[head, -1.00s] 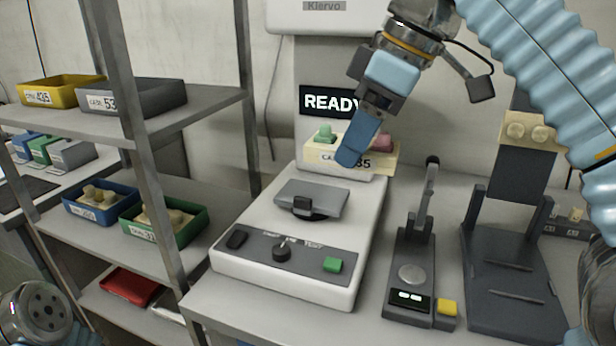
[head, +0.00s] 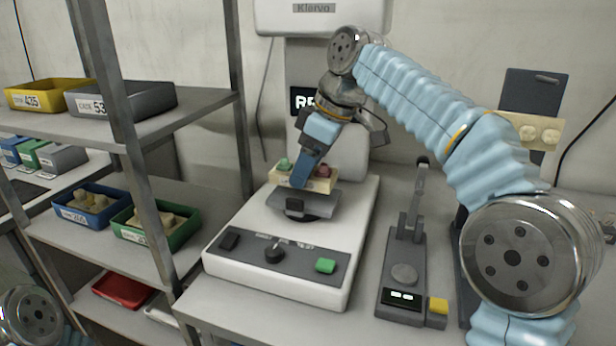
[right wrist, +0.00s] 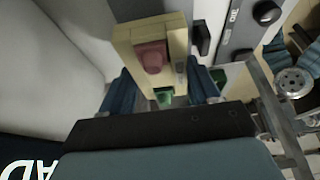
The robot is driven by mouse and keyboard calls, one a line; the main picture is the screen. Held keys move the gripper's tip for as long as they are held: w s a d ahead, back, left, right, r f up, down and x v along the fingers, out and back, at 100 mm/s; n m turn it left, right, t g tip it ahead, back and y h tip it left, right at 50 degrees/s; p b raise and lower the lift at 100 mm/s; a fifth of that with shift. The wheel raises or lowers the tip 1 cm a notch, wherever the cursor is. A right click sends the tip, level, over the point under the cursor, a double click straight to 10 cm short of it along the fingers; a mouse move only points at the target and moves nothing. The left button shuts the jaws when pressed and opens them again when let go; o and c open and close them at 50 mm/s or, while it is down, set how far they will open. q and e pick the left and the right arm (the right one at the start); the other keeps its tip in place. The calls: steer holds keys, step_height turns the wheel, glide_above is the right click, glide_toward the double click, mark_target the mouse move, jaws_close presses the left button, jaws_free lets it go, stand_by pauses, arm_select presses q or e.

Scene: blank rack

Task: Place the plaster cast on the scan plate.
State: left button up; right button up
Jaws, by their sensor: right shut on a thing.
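The plaster cast (head: 318,184) is a cream block with a green piece and a dark pink piece on top. My right gripper (head: 298,183) is shut on it, with one blue finger across its front face. The cast is at the scan plate (head: 322,201), a grey tilted plate on the white scanner; whether it touches the plate I cannot tell. In the right wrist view the cast (right wrist: 178,38) sits between the blue fingers (right wrist: 163,92). My left gripper is not in view; only part of my left arm shows at the lower left.
The scanner (head: 325,285) has a dark knob (head: 274,255) and a green button (head: 325,266) in front. A grey device with an upright lever (head: 404,275) stands to its right. The shelf rack at left holds blue (head: 68,214), green (head: 128,237), yellow (head: 20,104) and grey trays.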

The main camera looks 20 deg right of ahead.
steer(key=shift+s+f, duration=0.15)
steer(key=shift+f, duration=1)
steer(key=shift+f, duration=0.2)
steer(key=o, duration=1)
steer(key=shift+r, duration=0.3)
steer(key=v, duration=0.7)
steer(key=shift+s+d+r, duration=0.1)
steer(key=shift+d, duration=0.05)
